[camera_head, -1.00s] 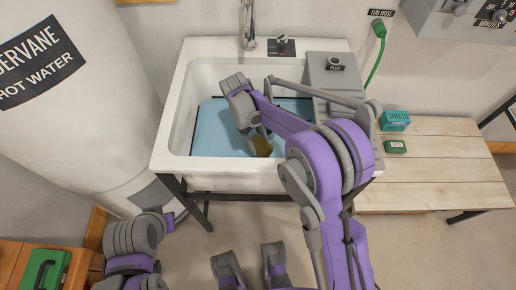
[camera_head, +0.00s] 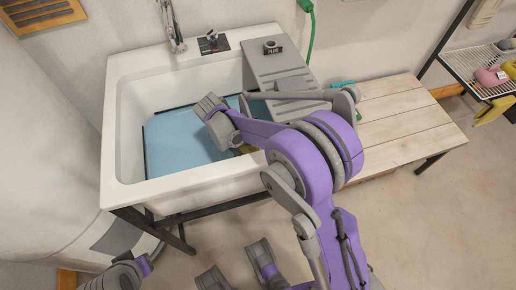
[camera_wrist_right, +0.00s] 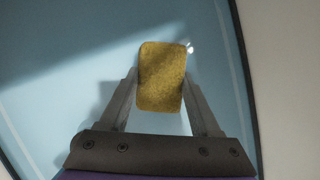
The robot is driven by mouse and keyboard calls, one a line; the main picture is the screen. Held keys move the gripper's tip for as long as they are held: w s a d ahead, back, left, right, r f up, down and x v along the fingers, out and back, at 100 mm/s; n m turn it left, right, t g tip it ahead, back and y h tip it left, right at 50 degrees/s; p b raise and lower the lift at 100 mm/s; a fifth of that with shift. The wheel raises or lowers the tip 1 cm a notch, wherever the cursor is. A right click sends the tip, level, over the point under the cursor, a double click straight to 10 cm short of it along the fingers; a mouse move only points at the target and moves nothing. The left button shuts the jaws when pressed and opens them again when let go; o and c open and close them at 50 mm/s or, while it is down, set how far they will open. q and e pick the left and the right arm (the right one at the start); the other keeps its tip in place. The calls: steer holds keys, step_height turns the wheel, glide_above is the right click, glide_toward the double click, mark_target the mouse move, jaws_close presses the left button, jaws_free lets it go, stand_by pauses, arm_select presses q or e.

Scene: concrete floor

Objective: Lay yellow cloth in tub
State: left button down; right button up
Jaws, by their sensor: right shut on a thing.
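The white tub (camera_head: 190,178) stands against the wall, with a flat blue surface (camera_head: 180,145) inside. My right gripper (camera_wrist_right: 160,80) is over this blue area, shut on a mustard-yellow pad (camera_wrist_right: 161,92) with rounded corners. I cannot tell whether the pad is cloth or sponge, or whether it touches the blue surface. In the head view my right arm hides most of it. Another yellow piece (camera_head: 493,109), cloth-like, hangs at the wire rack on the far right. My left gripper cannot be made out; only part of that arm shows at the bottom left.
A grey ribbed board (camera_head: 285,72) with a plug (camera_head: 272,48) covers the tub's right side. A tap (camera_head: 170,25) rises at the back. A wooden bench (camera_head: 400,120) stands to the right, then a wire rack (camera_head: 470,68) with a pink item (camera_head: 490,76). Floor in front is clear.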

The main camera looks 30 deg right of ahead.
steer(key=shift+s+d, duration=0.15)
steer(key=shift+d, duration=0.45)
steer(key=d, duration=0.3)
steer(key=shift+s, duration=0.35)
steer(key=shift+b+x, duration=0.3)
steer(key=shift+x, duration=0.55)
steer(key=shift+w, duration=0.15)
steer(key=shift+f, duration=0.15)
steer(key=o, duration=1.5)
steer(key=shift+c, duration=0.2)
